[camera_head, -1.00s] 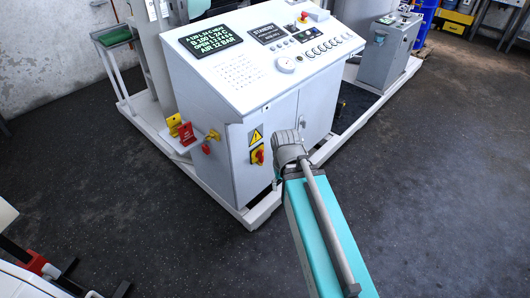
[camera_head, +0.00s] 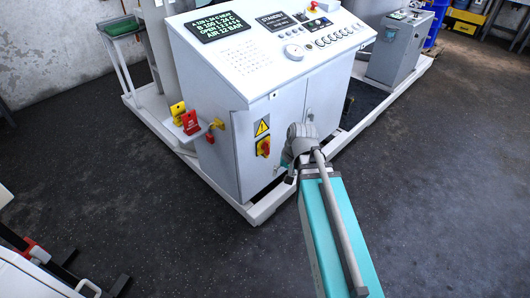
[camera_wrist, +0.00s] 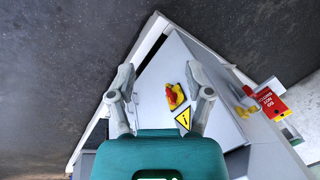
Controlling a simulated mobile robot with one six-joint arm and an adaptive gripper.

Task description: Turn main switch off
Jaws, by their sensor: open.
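The main switch (camera_head: 263,147) is a red rotary handle on a yellow plate, low on the side of the grey control cabinet (camera_head: 225,140), under a yellow warning triangle (camera_head: 262,127). In the wrist view the switch (camera_wrist: 175,96) lies ahead between my open fingers, apart from them. My gripper (camera_wrist: 158,84) is open and empty. In the head view my arm reaches to the right of the switch, and the fingers are hard to make out.
A red tag (camera_head: 189,122) and yellow parts sit on a small shelf left of the switch. The tag also shows in the wrist view (camera_wrist: 270,103). A white base frame (camera_head: 262,205) runs along the floor around the cabinet. The dark floor in front is clear.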

